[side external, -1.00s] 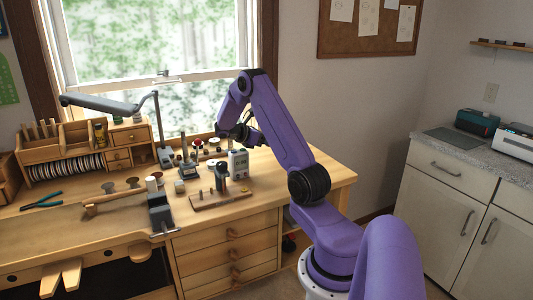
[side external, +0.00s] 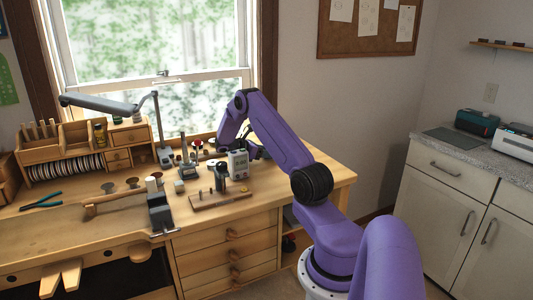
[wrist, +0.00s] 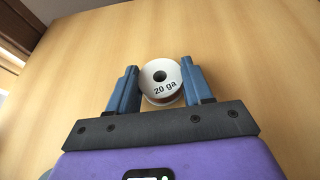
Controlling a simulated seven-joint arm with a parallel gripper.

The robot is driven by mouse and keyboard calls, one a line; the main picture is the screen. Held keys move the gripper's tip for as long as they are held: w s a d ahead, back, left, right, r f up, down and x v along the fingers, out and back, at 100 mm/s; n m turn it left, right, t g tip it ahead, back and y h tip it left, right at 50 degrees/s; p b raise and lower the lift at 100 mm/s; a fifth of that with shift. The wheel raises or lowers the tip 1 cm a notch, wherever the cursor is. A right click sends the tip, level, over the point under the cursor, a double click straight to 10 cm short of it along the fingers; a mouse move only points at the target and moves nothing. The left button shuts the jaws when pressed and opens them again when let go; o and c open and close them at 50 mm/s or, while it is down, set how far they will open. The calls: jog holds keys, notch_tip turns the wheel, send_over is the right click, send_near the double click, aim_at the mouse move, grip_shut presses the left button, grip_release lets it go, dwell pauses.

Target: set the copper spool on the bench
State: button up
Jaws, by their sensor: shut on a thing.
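The copper spool (wrist: 163,90) has a white flange marked "20 ga" with a dark centre hole, and a thin reddish-copper edge shows below the flange. In the wrist view it sits between the two blue fingers of my gripper (wrist: 160,74), which is shut on it. In the side view my gripper (side external: 257,152) is low over the back right of the wooden bench (side external: 305,178), just behind and right of a white-grey device. The spool cannot be made out in that view. I cannot tell whether it touches the wood.
The white-grey device (side external: 237,164) and a wooden board with small posts (side external: 220,199) stand left of my gripper. The bench's right end is clear.

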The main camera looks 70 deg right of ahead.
jog(key=shift+f, duration=0.1)
jog(key=o, duration=1)
jog(key=shift+o, duration=0.2)
jog(key=v, duration=0.3)
jog(key=shift+w+r, duration=0.1)
jog(key=shift+r, duration=0.35)
notch_tip(320, 180, up, 5)
jog(key=shift+r, duration=0.15)
jog(key=shift+o, duration=0.4)
jog(key=shift+r, duration=0.55)
